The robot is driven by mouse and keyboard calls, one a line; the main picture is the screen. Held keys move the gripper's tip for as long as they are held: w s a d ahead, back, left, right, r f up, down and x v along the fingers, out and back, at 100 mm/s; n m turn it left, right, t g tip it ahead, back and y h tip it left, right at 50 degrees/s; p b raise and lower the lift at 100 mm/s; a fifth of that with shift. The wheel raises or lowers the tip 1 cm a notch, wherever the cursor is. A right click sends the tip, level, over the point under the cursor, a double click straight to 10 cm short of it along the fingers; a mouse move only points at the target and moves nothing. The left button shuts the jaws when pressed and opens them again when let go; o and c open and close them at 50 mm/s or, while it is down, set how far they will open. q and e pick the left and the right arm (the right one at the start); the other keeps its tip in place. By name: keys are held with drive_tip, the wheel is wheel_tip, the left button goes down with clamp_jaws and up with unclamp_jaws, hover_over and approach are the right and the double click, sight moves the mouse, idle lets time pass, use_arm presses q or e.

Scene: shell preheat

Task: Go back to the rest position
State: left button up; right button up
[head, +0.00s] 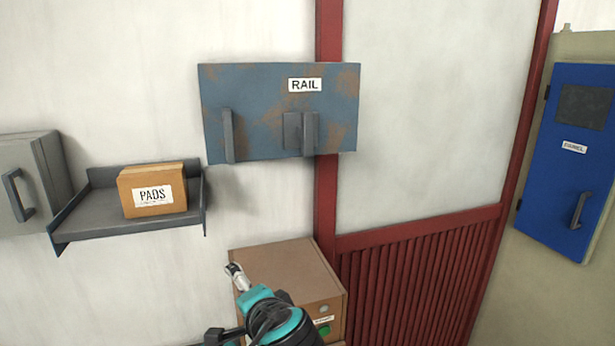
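A teal and black tool-like piece (262,303) with a metal tip (236,271) shows at the bottom of the head view, left of the middle. It points up and left and stands in front of the brown cabinet (285,262). Black parts next to it run off the bottom edge. They look like part of a gripper or arm of mine, perhaps the left, but the fingers cannot be made out. I cannot tell whether a gripper is shut on the teal piece. No other gripper shows.
A rusty blue RAIL box (262,90) hangs on the wall. A dark shelf (95,212) bears a PADS carton (152,190). A grey box with a handle (20,180) is at the left edge, a blue panel door (570,165) at the right.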

use_arm(q)
drive_tip(key=s+a+f+n+g+h+b, duration=0.1)
drive_tip(key=f+b, duration=0.5)
drive_tip(key=f, duration=0.8)
drive_tip(key=s+a+f+n+g+h+b, duration=0.1)
drive_tip(key=s+f+n+b, duration=0.4)
drive_tip(key=f, duration=0.9)
drive_tip(key=s+a+f+n+g+h+b, duration=0.1)
drive_tip(key=s+a+f+n+h+b, duration=0.2)
drive_tip(key=s+f+b, duration=0.5)
wheel_tip(320, 180, down, 6)
drive_tip(key=shift+a+f+g+h, duration=0.2)
drive_tip(key=shift+a+g+h, duration=0.15)
drive_tip(key=shift+a, duration=0.2)
